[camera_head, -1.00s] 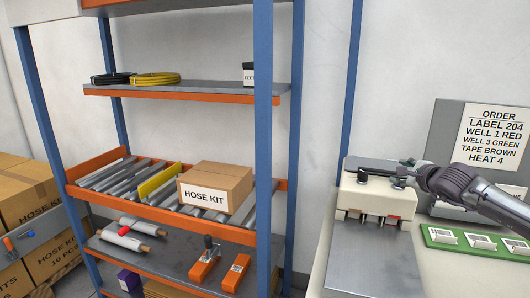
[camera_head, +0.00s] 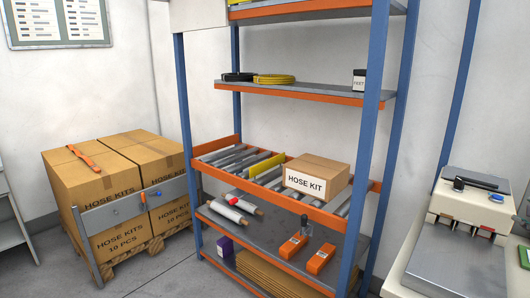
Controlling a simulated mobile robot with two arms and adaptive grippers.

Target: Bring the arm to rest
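Neither of my arms nor grippers shows in the head view now. The bench (camera_head: 404,264) at the right carries a cream machine (camera_head: 472,212) with a dark handle on top and a grey metal plate (camera_head: 455,262) in front. Nothing of mine touches the machine in this view.
A blue and orange shelf rack (camera_head: 376,150) stands in the middle, with a hose kit box (camera_head: 318,175) on its roller shelf. Hose coils (camera_head: 272,79) lie above. Stacked cartons (camera_head: 105,185) stand on a pallet at the left, with bare floor (camera_head: 170,272) in front.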

